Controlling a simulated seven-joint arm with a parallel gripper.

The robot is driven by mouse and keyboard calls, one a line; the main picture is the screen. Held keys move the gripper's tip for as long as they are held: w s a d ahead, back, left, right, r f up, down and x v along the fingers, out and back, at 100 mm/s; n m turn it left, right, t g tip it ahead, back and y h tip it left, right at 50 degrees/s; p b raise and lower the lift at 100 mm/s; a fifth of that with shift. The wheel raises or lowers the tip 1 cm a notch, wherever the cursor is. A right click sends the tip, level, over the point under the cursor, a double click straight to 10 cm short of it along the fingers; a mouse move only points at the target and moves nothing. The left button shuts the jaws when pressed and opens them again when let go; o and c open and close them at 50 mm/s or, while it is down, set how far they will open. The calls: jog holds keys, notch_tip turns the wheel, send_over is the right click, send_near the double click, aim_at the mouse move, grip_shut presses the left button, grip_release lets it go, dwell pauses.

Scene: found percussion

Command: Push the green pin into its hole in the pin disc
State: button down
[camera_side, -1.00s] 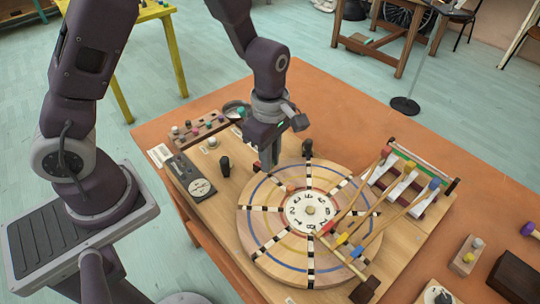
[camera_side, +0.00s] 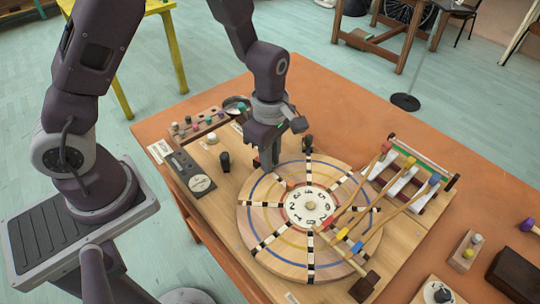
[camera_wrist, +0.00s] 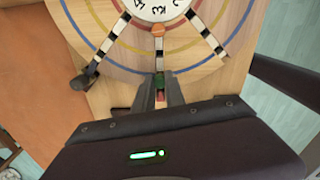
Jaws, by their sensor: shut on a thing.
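The pin disc (camera_side: 290,248) is a round wooden plate with coloured rings, black-and-white striped spokes and a white numbered centre. It also shows in the wrist view (camera_wrist: 205,45). My gripper (camera_side: 269,164) is over the disc's far-left edge in the side view. In the wrist view my gripper (camera_wrist: 160,92) is shut on the green pin (camera_wrist: 160,80), at the outer end of a striped spoke. A small red patch shows between the fingers, beneath the green. The fingers hide the pin's lower end and its hole, so I cannot tell how deep it sits. The pin is hidden in the side view.
Wooden mallets (camera_side: 352,222) lie across the disc's right side, near a white-barred rack (camera_side: 405,178). A dark post (camera_side: 225,162) and a grey dial box (camera_side: 192,174) stand left of the disc. A pin rack (camera_side: 198,123) is behind. An orange piece (camera_wrist: 158,30) sits on the disc.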

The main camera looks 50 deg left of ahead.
jog(key=shift+f, duration=0.6)
dwell(0.3)
jog(key=c, duration=1.3)
grip_release()
jog(key=shift+r, duration=0.15)
